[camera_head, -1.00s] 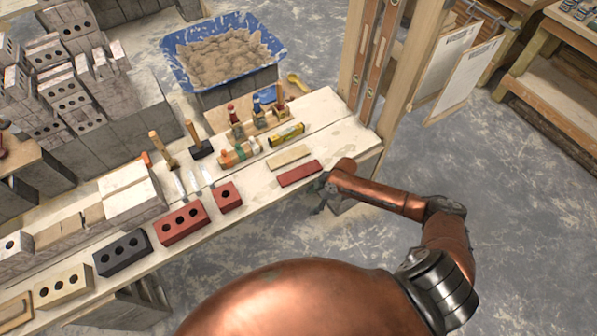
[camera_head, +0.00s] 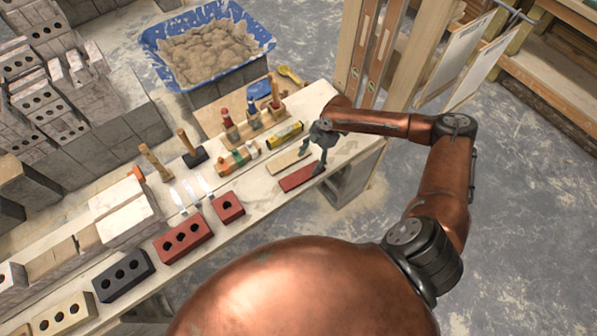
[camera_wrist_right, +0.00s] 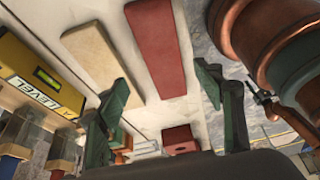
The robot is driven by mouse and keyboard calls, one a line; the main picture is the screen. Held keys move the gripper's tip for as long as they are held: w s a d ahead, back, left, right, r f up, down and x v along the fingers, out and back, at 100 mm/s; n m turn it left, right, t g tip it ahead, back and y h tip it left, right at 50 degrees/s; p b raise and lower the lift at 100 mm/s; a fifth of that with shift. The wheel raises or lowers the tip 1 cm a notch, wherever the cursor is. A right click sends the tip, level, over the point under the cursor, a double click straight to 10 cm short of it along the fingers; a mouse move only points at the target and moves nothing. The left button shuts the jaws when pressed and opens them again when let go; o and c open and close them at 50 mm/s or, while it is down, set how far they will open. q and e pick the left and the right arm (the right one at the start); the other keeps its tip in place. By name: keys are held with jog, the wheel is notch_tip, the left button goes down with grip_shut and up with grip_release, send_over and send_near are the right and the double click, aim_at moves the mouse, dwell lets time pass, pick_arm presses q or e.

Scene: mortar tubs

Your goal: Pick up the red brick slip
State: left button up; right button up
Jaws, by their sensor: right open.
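The red brick slip (camera_head: 299,178) is a flat, thin red bar on the wooden bench, near its right end. It also shows in the wrist view (camera_wrist_right: 156,50), running away from the camera. My right gripper (camera_head: 311,161) is open and empty, with its fingertips over the slip's area and partly covering its far right end. In the wrist view the two dark green fingers (camera_wrist_right: 163,88) stand apart on either side of the slip's line, still clear of it. My left gripper is not in view.
A beige slip (camera_head: 289,160) lies parallel beside the red one. A yellow level (camera_head: 285,134) and a rack of tools (camera_head: 254,122) stand behind it. A small red brick (camera_head: 228,207) and a larger red brick (camera_head: 183,238) sit to the left. A blue tub (camera_head: 266,37) is beyond the bench.

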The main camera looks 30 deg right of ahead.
aim_at(303, 174)
jog(key=x, duration=0.3)
jog(key=shift+s+f, duration=0.2)
jog(key=shift+s, duration=0.1)
jog(key=x, duration=0.2)
jog(key=shift+a+f+b, duration=0.2)
jog(key=shift+b, duration=0.2)
jog(key=shift+a+f, duration=0.1)
jog(key=shift+f, duration=0.15)
jog(key=c, duration=1.5)
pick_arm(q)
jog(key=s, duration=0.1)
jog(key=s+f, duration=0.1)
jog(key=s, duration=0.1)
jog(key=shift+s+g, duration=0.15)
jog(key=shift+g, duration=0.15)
pick_arm(e)
jog(key=shift+c, duration=0.7)
jog(key=shift+r, duration=0.1)
